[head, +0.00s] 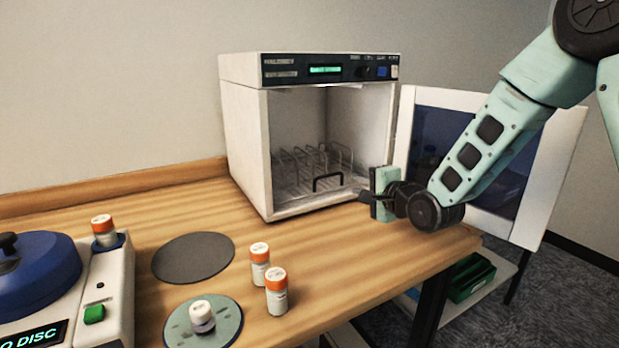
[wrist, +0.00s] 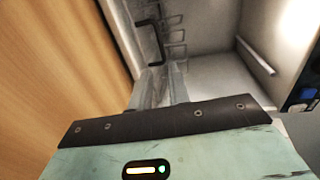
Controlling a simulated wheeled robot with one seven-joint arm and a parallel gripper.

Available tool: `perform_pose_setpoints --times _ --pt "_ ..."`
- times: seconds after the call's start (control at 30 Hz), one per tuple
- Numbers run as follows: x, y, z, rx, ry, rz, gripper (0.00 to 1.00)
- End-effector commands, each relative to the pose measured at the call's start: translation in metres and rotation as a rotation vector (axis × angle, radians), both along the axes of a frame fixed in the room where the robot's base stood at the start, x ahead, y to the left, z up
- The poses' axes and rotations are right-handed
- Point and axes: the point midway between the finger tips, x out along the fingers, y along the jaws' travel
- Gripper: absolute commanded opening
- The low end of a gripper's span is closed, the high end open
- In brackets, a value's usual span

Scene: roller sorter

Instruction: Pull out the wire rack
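The wire rack (head: 312,170) sits inside the white oven-like cabinet, low on its floor. Its black handle (head: 328,183) faces the open front. My gripper (head: 365,197) is at the right side of the cabinet's opening, apart from the handle in the head view. In the wrist view, the rack (wrist: 176,36) and its black handle (wrist: 155,42) show just beyond my grey fingertips (wrist: 162,70). The fingers look close together with nothing clearly between them; the gap is too unclear to tell open from shut.
The cabinet (head: 247,150) has its door (head: 545,150) swung open to the right, behind my arm. Orange-capped bottles (head: 277,292), a dark disc (head: 193,258) and a blue-lidded machine (head: 112,290) stand on the wooden bench. Bench before the cabinet is clear.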

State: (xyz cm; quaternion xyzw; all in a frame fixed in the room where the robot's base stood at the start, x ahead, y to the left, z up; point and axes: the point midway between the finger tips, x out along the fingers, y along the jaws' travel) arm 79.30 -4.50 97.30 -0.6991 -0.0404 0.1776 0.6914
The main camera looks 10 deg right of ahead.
Motion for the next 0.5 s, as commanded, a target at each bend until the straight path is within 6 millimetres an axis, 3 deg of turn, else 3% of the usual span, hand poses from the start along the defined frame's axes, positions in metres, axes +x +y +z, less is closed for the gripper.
perform_pose_setpoints --times 0.5 --pt "0.095 0.034 -0.02 -0.003 0.001 0.004 0.18"
